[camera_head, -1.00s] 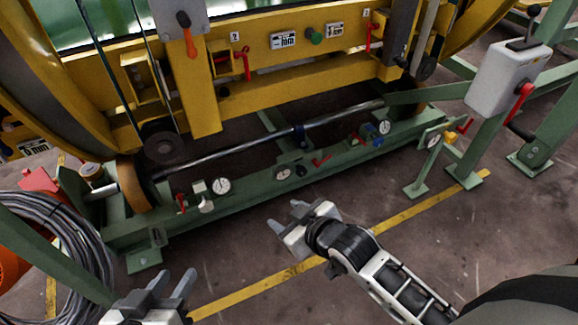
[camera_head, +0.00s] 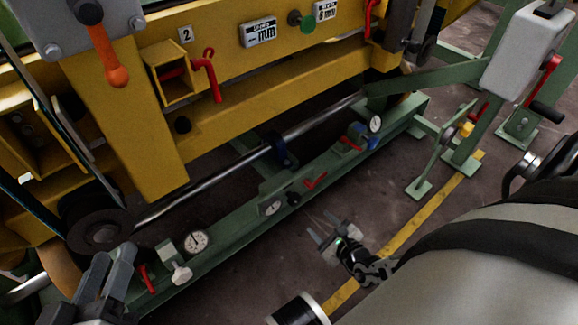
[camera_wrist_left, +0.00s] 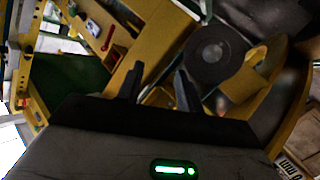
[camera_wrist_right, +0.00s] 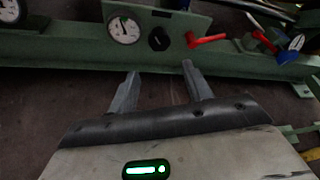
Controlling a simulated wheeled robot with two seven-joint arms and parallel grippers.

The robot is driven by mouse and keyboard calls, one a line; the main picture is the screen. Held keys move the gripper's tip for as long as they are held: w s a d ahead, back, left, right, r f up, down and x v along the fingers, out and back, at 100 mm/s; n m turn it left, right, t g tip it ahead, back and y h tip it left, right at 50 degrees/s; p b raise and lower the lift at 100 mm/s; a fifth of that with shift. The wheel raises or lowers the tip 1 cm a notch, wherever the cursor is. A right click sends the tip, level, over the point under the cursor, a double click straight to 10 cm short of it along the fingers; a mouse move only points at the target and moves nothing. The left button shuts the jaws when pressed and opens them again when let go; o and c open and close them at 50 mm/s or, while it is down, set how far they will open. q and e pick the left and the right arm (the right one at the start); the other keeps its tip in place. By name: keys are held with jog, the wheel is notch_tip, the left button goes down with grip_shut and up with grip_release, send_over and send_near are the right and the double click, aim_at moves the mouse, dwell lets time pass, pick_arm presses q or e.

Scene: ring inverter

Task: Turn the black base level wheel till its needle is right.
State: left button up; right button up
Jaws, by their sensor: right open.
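The black base level wheel (camera_head: 294,198) is a small dark knob on the green base beam, beside a round white dial (camera_head: 273,208). The right wrist view shows the wheel (camera_wrist_right: 159,40) just beyond my fingertips, with its dial (camera_wrist_right: 124,29) to the left. The dial's needle is too small to read surely. My right gripper (camera_head: 321,227) is open and empty, in front of the beam and apart from the wheel. My left gripper (camera_head: 112,256) is open and empty at the lower left, far from the wheel; its own view shows spread fingers (camera_wrist_left: 158,72).
A red lever (camera_head: 316,180) sits right of the wheel. Another dial (camera_head: 196,242), a white knob (camera_head: 181,274) and a red lever (camera_head: 146,279) are at the beam's left. A green stand (camera_head: 437,150) is at right.

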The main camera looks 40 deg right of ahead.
jog(key=b, duration=0.2)
send_near(297, 202)
jog(key=b+x, duration=0.1)
jog(key=x, duration=0.1)
jog(key=b+x, duration=0.1)
jog(key=x, duration=0.1)
jog(key=b+x, duration=0.1)
jog(key=x, duration=0.1)
jog(key=shift+s+f, duration=0.1)
jog(key=shift+f, duration=0.15)
jog(key=b+x, duration=0.3)
jog(key=x, duration=0.1)
jog(key=shift+w, duration=0.2)
pick_arm(q)
notch_tip(297, 202, up, 12)
jog(key=m+t+h, duration=0.4)
jog(key=m+h, duration=0.4)
jog(key=m, duration=0.2)
jog(key=shift+a+f+m+t, duration=0.2)
jog(key=shift+m+t, duration=0.1)
jog(key=shift+t, duration=0.1)
pick_arm(e)
jog(key=shift+w, duration=0.35)
pick_arm(q)
jog(key=shift+w, duration=0.1)
pick_arm(e)
jog(key=shift+r, duration=0.1)
jog(key=c, duration=0.7)
